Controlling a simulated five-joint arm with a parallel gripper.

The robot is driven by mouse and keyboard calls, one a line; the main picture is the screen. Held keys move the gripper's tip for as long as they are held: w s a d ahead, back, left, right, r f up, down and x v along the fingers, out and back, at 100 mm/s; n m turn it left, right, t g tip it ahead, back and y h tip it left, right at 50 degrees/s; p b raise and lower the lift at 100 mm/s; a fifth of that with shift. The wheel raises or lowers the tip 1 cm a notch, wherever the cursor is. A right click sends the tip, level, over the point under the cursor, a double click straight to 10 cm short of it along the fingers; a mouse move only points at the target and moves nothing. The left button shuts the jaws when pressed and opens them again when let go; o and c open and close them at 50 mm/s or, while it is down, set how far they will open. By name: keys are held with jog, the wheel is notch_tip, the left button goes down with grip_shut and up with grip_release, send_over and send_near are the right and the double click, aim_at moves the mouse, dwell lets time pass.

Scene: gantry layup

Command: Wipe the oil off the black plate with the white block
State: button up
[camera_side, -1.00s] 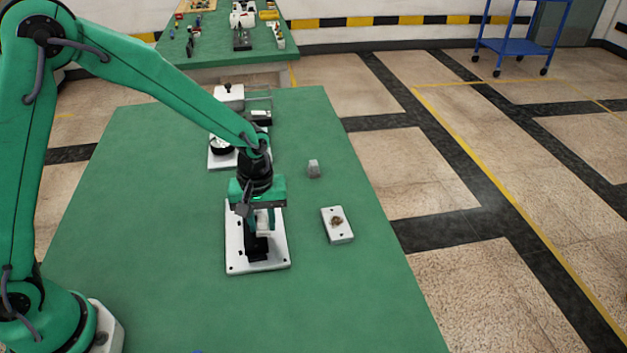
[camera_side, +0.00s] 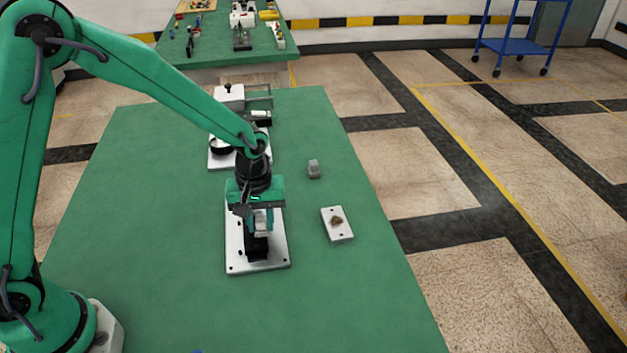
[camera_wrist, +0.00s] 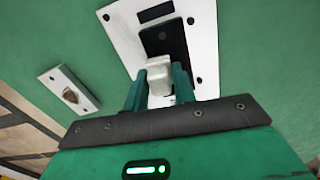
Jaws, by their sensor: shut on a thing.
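My gripper (camera_side: 261,226) is shut on the white block (camera_wrist: 159,78), which sits between its two green fingers in the wrist view. The black plate (camera_side: 257,247) lies on a white base board (camera_side: 274,262) with dark holes at its corners. In the wrist view the black plate (camera_wrist: 168,40) extends past the block, which is over its near end. I cannot tell whether block and plate touch. The gripper and block hide part of the plate. No oil can be made out on the visible part.
A small white plate with a brown spot (camera_side: 337,223) lies right of the base board. A grey cube (camera_side: 313,169) sits farther back. Another white board (camera_side: 215,158) with a black round part and a white box (camera_side: 229,96) stand behind my gripper. The green table (camera_side: 340,300) is clear in front.

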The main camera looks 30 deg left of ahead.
jog(key=shift+w+d, duration=0.55)
jog(key=shift+d, duration=0.05)
jog(key=shift+a+r, duration=0.1)
jog(key=shift+r, duration=4)
